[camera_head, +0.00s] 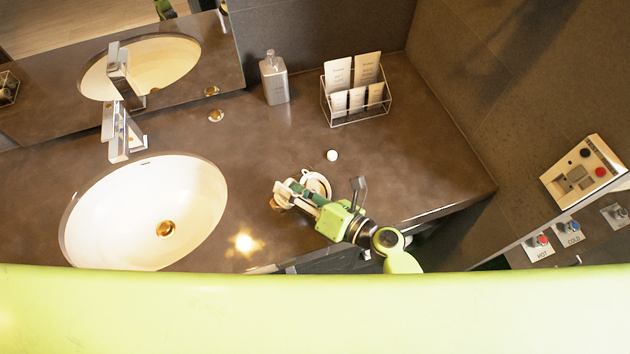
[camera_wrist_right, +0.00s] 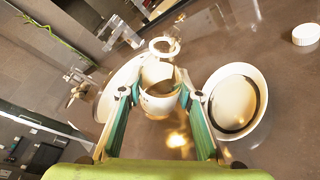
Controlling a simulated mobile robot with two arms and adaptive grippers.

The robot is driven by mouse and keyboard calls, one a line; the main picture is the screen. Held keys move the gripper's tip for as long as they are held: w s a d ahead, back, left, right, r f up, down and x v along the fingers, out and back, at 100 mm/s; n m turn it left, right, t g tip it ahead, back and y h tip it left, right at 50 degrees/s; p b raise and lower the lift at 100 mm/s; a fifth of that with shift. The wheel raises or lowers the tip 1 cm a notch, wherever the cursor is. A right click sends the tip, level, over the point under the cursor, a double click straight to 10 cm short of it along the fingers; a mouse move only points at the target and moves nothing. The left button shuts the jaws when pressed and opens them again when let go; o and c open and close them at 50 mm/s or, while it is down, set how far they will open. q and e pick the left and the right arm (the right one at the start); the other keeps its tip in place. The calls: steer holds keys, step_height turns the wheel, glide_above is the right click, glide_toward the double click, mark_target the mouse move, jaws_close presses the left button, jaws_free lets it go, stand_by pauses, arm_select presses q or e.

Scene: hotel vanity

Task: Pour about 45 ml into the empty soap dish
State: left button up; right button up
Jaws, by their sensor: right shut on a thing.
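My right gripper (camera_head: 284,193) is shut on a small white vessel, low over the counter to the right of the sink. In the right wrist view its two fingers (camera_wrist_right: 160,90) press on the sides of this white vessel (camera_wrist_right: 157,106), which has a brownish inside. How far it is tilted, and how much is in it, I cannot tell. A round white soap dish (camera_head: 318,181) sits on the counter just beside the gripper, partly hidden by it. In the right wrist view the dish (camera_wrist_right: 250,122) is right of the fingers, with a dark ring inside. My left gripper is out of view.
A white cap (camera_head: 332,155) lies behind the dish. A grey dispenser bottle (camera_head: 274,80) and a wire card rack (camera_head: 357,113) stand at the back. The sink (camera_head: 130,210) and chrome faucet (camera_head: 118,135) are at left. The counter right of the dish is clear.

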steer(key=shift+f+n+h, duration=0.35)
steer(key=shift+n+h, duration=0.05)
steer(key=shift+n, duration=0.2)
steer(key=p, duration=0.1)
steer(key=n+p, duration=0.1)
steer(key=shift+s+a+r+h+p, duration=0.2)
steer(key=shift+a+h+p, duration=0.05)
steer(key=shift+h+p, duration=0.15)
steer(key=shift+a+f+n+b, duration=0.1)
steer(key=shift+f+n+b, duration=0.2)
steer(key=shift+f+b, duration=0.1)
steer(key=shift+s+a+r+n+t+h, duration=0.15)
steer(key=shift+a+n+h, duration=0.1)
steer(key=shift+n+h, duration=0.3)
steer(key=shift+s+a+f+n+t+h, duration=0.1)
steer(key=shift+a+n+t+h, duration=0.1)
steer(key=shift+n+h, duration=0.35)
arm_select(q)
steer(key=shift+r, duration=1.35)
arm_select(e)
steer(key=shift+s+a+n, duration=0.1)
steer(key=shift+a+n, duration=0.05)
steer(key=shift+n, duration=0.45)
steer(key=shift+h, duration=0.3)
